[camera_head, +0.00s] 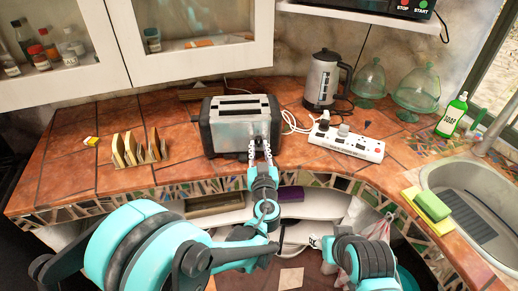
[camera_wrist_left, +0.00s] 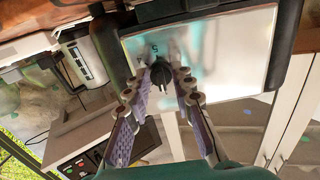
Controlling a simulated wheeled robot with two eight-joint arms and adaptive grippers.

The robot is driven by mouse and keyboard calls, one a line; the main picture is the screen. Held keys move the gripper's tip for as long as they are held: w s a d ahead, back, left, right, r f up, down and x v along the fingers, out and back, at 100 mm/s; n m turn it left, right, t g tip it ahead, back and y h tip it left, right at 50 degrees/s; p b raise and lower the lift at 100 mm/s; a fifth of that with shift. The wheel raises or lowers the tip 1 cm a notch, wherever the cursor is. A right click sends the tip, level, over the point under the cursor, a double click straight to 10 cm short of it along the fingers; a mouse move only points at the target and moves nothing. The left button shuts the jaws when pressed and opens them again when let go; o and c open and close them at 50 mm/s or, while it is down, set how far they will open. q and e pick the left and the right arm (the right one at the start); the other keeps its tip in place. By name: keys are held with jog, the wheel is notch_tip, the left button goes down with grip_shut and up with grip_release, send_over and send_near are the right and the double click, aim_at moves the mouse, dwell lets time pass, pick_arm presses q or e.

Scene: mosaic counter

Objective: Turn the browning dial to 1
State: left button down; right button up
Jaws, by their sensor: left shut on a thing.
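The toaster (camera_head: 226,134), silver with black ends, stands on the tiled counter with its front facing me. My left gripper (camera_head: 260,150) reaches up to the toaster's front and hides the dial in the head view. In the left wrist view, the dark browning dial (camera_wrist_left: 160,74) sits on the toaster's shiny front panel (camera_wrist_left: 225,55). The fingertips of my left gripper (camera_wrist_left: 161,82) are shut on the dial, one on each side. A printed 5 shows beside the dial; the other marks and the dial's exact setting are not clear.
A rack with bread slices (camera_head: 133,150) stands left of the toaster. A white power strip (camera_head: 346,144), a kettle (camera_head: 322,82) and glass domes (camera_head: 416,90) are to the right. A soap bottle (camera_head: 452,115) stands near the sink (camera_head: 440,172). Cabinets hang above.

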pick_arm(q)
jog(key=shift+f, duration=0.1)
dwell(0.4)
jog(key=c, duration=1.3)
grip_release()
jog(key=s, duration=1.2)
jog(key=shift+d, duration=0.45)
jog(key=shift+a, duration=0.1)
